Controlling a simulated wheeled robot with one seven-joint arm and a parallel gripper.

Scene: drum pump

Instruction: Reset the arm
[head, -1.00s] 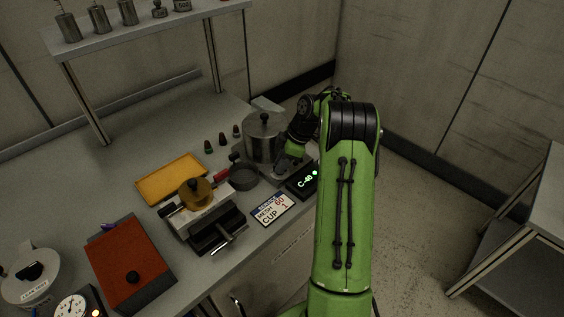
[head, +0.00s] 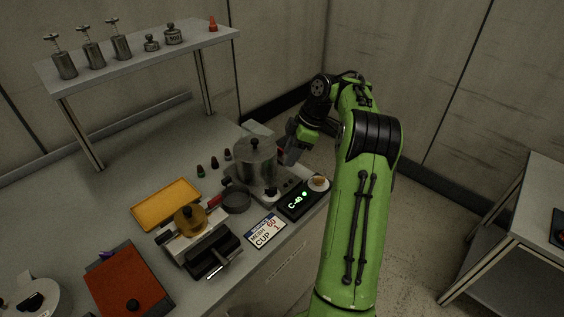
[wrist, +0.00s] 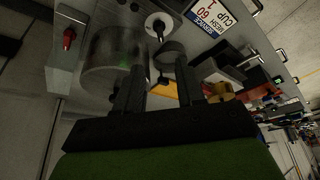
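My gripper (head: 290,152) hangs above the bench just right of the lidded metal pot (head: 256,160). In the wrist view the two dark fingers (wrist: 158,80) stand apart, with a gap and nothing held between them. My green arm reaches up from the bottom of the head view and bends left at its top. In the head view the fingertips are partly hard to make out against the pot. The black unit with the lit C-40 display (head: 300,200) lies below my gripper, apart from it.
A raised shelf (head: 140,58) with several metal weights stands at the back left. A yellow tray (head: 165,204), a sieve pan (head: 236,200), a clamp device (head: 212,255) and a red box (head: 128,282) crowd the bench. Floor right of my arm is clear up to a side table (head: 525,215).

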